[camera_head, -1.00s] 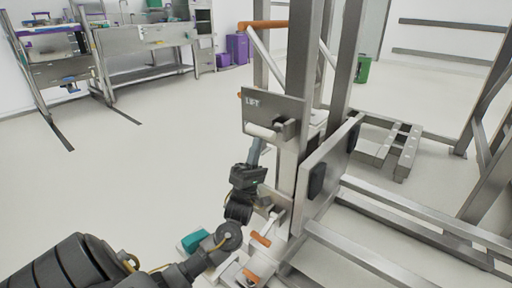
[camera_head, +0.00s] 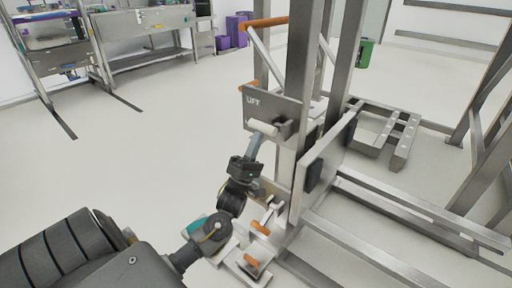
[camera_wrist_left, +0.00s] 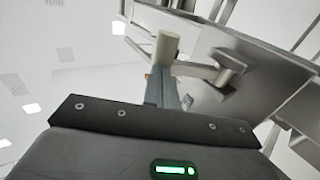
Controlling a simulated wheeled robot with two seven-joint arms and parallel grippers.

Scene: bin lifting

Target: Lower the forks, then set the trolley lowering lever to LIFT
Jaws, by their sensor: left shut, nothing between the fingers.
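The trolley's grey steel mast (camera_head: 301,60) stands right of centre in the head view. A plate marked LIFT (camera_head: 254,101) is fixed to it. The lowering lever, with a pale cylindrical handle (camera_head: 262,127), sits at the plate's lower edge; the handle also shows in the left wrist view (camera_wrist_left: 167,46). My left gripper (camera_head: 255,146) is shut and empty, its fingers pointing up just below the handle. In the wrist view its fingertips (camera_wrist_left: 160,80) are close to the handle; I cannot tell whether they touch. Low grey beams that look like the forks (camera_head: 404,142) lie behind the mast. My right gripper is out of view.
Orange-handled parts (camera_head: 259,228) and a white base (camera_head: 232,262) are close beside my left forearm. A steel frame (camera_head: 375,225) occupies the right. Purple bins (camera_head: 236,30) and a green bin (camera_head: 365,53) stand at the back. The floor (camera_head: 150,150) at left is clear.

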